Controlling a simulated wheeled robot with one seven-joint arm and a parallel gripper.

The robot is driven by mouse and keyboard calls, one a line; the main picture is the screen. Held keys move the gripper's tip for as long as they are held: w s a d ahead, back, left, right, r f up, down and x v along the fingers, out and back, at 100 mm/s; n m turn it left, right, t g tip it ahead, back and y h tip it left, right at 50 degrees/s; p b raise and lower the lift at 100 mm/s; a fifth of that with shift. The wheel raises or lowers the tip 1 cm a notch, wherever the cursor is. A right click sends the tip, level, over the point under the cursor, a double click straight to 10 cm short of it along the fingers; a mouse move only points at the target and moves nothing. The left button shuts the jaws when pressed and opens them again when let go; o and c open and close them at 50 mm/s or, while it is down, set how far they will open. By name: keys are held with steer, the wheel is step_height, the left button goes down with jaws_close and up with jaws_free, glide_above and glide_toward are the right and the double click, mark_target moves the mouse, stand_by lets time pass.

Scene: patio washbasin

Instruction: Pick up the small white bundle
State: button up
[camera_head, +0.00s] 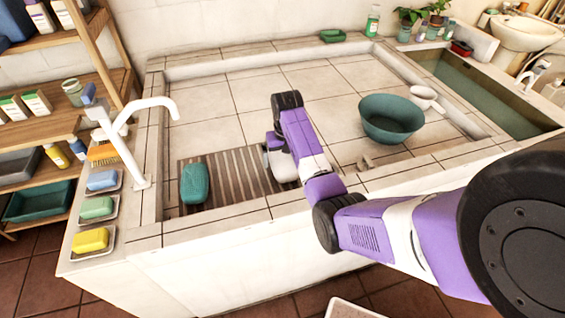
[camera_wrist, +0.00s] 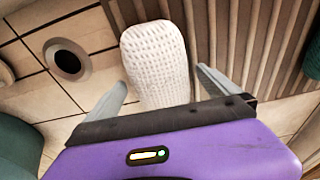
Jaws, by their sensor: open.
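The small white bundle (camera_wrist: 155,62) shows in the wrist view as a rounded, knit-textured white block. It lies at the edge of a brown striped mat (camera_wrist: 268,45), between the two fingers of my gripper (camera_wrist: 163,88). The fingers are open, one on each side of its near end, with a gap visible on the left. I cannot tell whether the right finger touches it. In the head view my gripper (camera_head: 268,160) is over the right part of the mat (camera_head: 225,180), and my arm mostly hides the bundle there.
A green rounded block (camera_head: 194,184) lies on the mat's left. A white faucet (camera_head: 135,130) rises at the left. A round drain (camera_wrist: 68,61) shows beside the mat. The basin's back is mostly clear.

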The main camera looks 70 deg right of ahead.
step_height(320, 180, down, 2)
steer(key=shift+w+d, duration=0.1)
steer(key=shift+d, duration=0.05)
steer(key=c, duration=1.4)
steer(key=shift+c, duration=0.5)
steer(key=shift+r, duration=0.15)
